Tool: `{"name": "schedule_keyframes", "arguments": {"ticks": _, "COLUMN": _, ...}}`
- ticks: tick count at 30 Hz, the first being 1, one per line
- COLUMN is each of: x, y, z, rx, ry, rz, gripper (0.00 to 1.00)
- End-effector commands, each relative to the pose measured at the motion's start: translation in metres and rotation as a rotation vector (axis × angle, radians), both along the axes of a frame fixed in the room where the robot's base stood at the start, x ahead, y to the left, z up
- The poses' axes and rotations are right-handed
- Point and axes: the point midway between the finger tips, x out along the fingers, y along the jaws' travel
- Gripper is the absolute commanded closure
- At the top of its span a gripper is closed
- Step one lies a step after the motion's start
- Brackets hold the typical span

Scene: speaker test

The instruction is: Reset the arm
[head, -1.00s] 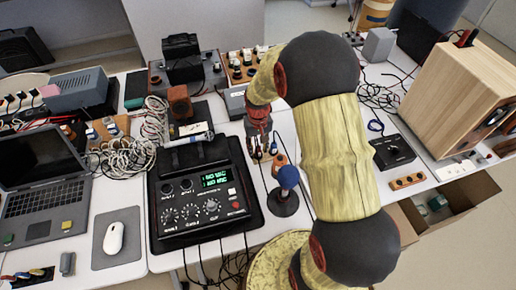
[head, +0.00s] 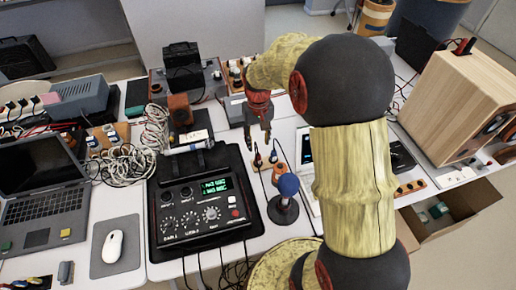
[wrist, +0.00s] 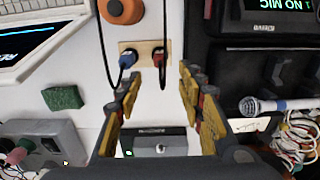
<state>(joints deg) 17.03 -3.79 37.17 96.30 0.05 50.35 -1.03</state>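My gripper (head: 259,138) hangs with its fingers down above the table, behind and right of the black device with the green display (head: 203,205). In the wrist view my gripper (wrist: 158,92) has its two yellow-and-grey fingers apart with nothing between them. Beyond the fingertips, a beige plate with a blue plug and a red plug (wrist: 142,55) lies on the white table. The fingers appear apart from the plugs. My arm's yellow links and black joints cross the right half of the head view and hide part of the table.
A blue-topped stand (head: 287,187) and an orange round thing (wrist: 120,9) are near the gripper. A microphone (wrist: 270,105), white cables and a green sponge (wrist: 63,97) lie around. A wooden speaker box (head: 455,100) stands at right, a laptop (head: 42,190) at left.

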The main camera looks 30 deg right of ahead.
Motion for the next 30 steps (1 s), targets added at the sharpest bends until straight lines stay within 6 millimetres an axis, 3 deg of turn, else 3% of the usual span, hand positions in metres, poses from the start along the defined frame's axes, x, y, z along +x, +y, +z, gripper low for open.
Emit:
{"name": "schedule_keyframes", "arguments": {"ticks": 6, "x": 0.000, "y": 0.000, "z": 0.019, "rx": 0.000, "ry": 0.000, "rz": 0.000, "gripper": 0.61}}
{"name": "schedule_keyframes", "arguments": {"ticks": 14, "x": -0.004, "y": 0.001, "z": 0.018, "rx": 0.002, "ry": 0.007, "rz": -0.003, "gripper": 0.61}}
{"name": "schedule_keyframes", "arguments": {"ticks": 17, "x": -0.020, "y": 0.006, "z": 0.009, "rx": 0.010, "ry": 0.034, "rz": -0.005, "gripper": 0.61}}
{"name": "schedule_keyframes", "arguments": {"ticks": 20, "x": -0.042, "y": 0.014, "z": 0.018, "rx": 0.010, "ry": 0.037, "rz": -0.004, "gripper": 0.61}}
{"name": "schedule_keyframes", "arguments": {"ticks": 30, "x": -0.128, "y": 0.078, "z": 0.108, "rx": -0.032, "ry": -0.134, "rz": 0.092, "gripper": 0.61}}
